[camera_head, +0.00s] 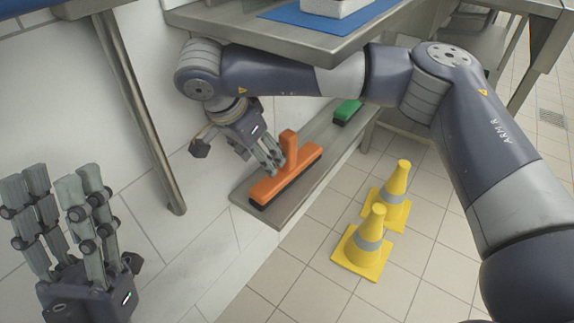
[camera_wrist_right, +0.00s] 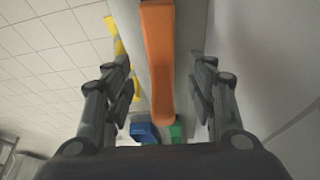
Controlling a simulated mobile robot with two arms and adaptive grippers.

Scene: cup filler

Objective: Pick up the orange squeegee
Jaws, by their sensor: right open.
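The orange squeegee (camera_head: 292,172) lies on a low metal shelf (camera_head: 325,146), its short handle sticking up from a long orange bar with a dark lower edge. My right gripper (camera_head: 276,160) is at the left side of the handle. In the right wrist view the orange squeegee (camera_wrist_right: 158,60) runs between the two open fingers of my right gripper (camera_wrist_right: 162,75), with gaps on both sides. Contact is not visible. My left gripper (camera_head: 62,180) is open and empty at the lower left, away from the squeegee.
A green brush-like object (camera_head: 347,111) lies further along the shelf. A blue object (camera_wrist_right: 145,132) shows in the wrist view. Two yellow cones (camera_head: 369,240) stand on the tiled floor. A metal table (camera_head: 290,38) overhangs the shelf; a white wall is beside it.

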